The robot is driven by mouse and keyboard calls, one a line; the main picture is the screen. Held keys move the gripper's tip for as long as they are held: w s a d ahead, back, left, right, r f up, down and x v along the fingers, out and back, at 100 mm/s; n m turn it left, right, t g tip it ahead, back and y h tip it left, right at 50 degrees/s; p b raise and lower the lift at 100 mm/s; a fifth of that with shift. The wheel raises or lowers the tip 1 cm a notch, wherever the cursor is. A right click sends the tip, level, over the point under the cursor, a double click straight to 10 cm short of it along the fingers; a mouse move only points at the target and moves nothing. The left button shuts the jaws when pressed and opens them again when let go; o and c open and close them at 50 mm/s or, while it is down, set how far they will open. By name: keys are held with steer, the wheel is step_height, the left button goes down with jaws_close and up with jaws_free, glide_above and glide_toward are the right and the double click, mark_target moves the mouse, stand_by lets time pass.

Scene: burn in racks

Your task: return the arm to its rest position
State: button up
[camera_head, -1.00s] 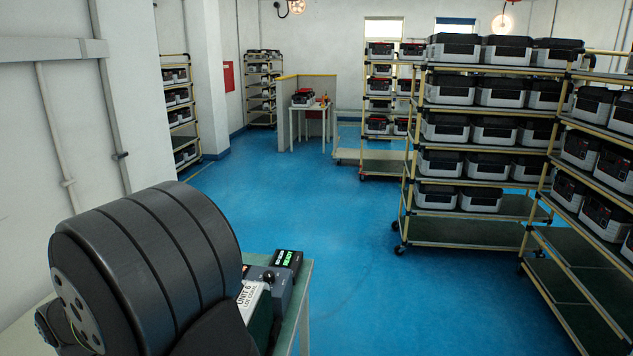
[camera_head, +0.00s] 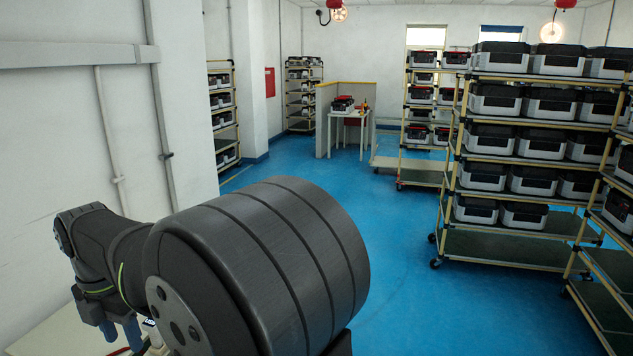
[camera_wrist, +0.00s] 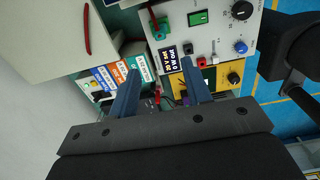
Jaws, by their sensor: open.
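My gripper (camera_wrist: 160,92) shows in the wrist view with its two blue fingers spread apart and nothing between them. It hangs above a bench with instrument boxes and does not visibly touch them. My arm's large dark joint fills the lower middle of the head view and hides most of the bench.
Below the fingers are a grey instrument panel (camera_wrist: 222,40) with knobs, a yellow panel (camera_wrist: 218,78) and colored labels (camera_wrist: 110,76). A loaded rack (camera_head: 500,236) stands at right. Blue floor (camera_head: 400,260) is open mid-room. A wall (camera_head: 60,150) is at left.

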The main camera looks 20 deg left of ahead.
step_height(320, 180, down, 15)
steer(key=shift+r, duration=0.2)
step_height(320, 180, up, 8)
steer(key=shift+f, duration=0.1)
stand_by(0.4)
